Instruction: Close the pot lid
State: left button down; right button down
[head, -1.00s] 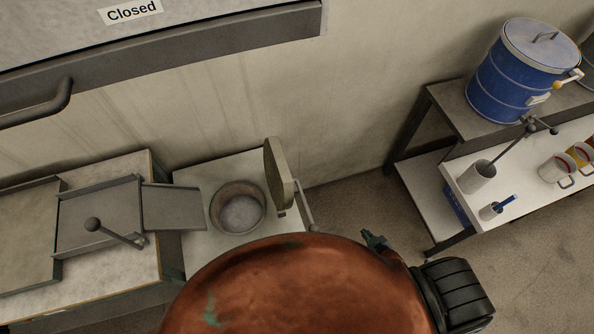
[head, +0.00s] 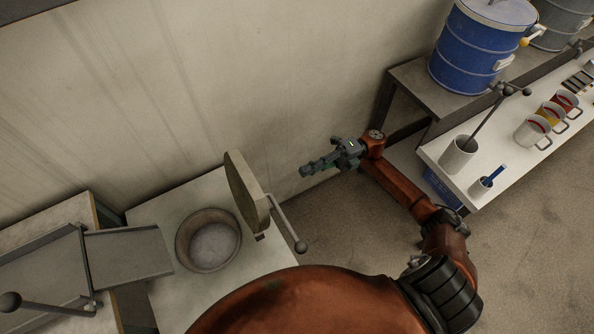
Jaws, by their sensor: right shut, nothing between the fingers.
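The pot (head: 208,240) is a round, dull metal vessel set in the white table at the lower left. Its thick round lid (head: 245,190) stands open, nearly upright, at the pot's right side. A handle bar with a ball end (head: 300,246) sticks out from the lid to the lower right. My right gripper (head: 304,171) is shut and empty. It points left in the picture, to the right of the lid and apart from it. My left gripper is out of view.
A grey metal chute (head: 125,254) lies left of the pot. At the right, a white shelf (head: 436,152) carries mugs (head: 532,131) and a container with a ladle (head: 457,158). A blue barrel (head: 480,50) stands behind it. The wall is behind the lid.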

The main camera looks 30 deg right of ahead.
jog(key=a+r, duration=0.2)
jog(key=a, duration=1)
jog(key=shift+s+p, duration=0.2)
jog(key=shift+p, duration=0.2)
jog(key=shift+r, duration=0.1)
